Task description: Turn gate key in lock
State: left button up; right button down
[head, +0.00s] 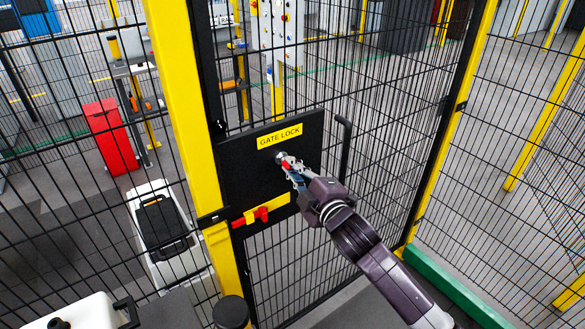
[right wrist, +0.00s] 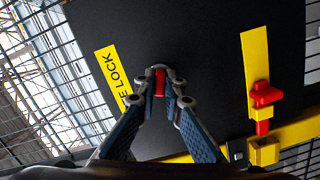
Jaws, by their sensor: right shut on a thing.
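A black lock plate (head: 236,182) with a yellow "GATE LOCK" label (head: 280,136) is mounted on the mesh gate. A round metal lock (head: 279,156) sits below the label. My right gripper (head: 288,163) is at the lock, its fingers shut on a red key (right wrist: 160,83). In the right wrist view the key stands between the two fingertips, in front of the black plate. The key's tip is hidden, so I cannot tell how deep it sits in the lock. My left gripper is not in view.
A red and yellow latch (head: 262,213) is on the plate's lower part, left of my right arm. A black handle (head: 346,148) stands right of the plate. A yellow post (head: 185,110) borders the gate at left. Mesh fencing closes off the right side.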

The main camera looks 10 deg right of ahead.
jog(key=shift+f+n, duration=0.1)
jog(key=shift+n, duration=1.6)
jog(key=shift+n+t, duration=0.3)
jog(key=c, duration=2)
grip_release()
jog(key=shift+o, duration=0.2)
jog(key=v, duration=1.2)
